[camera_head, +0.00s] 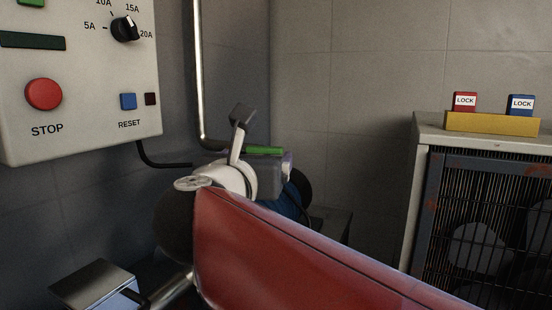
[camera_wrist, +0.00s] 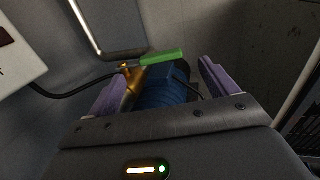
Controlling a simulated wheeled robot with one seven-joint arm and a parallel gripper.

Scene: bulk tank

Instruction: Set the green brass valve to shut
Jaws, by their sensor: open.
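The green valve handle (camera_wrist: 162,57) shows in the wrist view above the middle. It points right from the brass valve body (camera_wrist: 132,78) and looks roughly crosswise to it. In the head view the green handle (camera_head: 264,150) shows just beyond my wrist; the brass body is hidden there. My gripper (camera_wrist: 160,82) is open and empty. No contact with the handle shows.
A metal pipe (camera_head: 199,80) runs down the wall behind the valve. A control box (camera_head: 85,85) with a red STOP button hangs at left, with a black cable below. A caged cabinet (camera_head: 425,128) stands at right, bearing a yellow block (camera_head: 490,123) with red and blue LOCK pieces.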

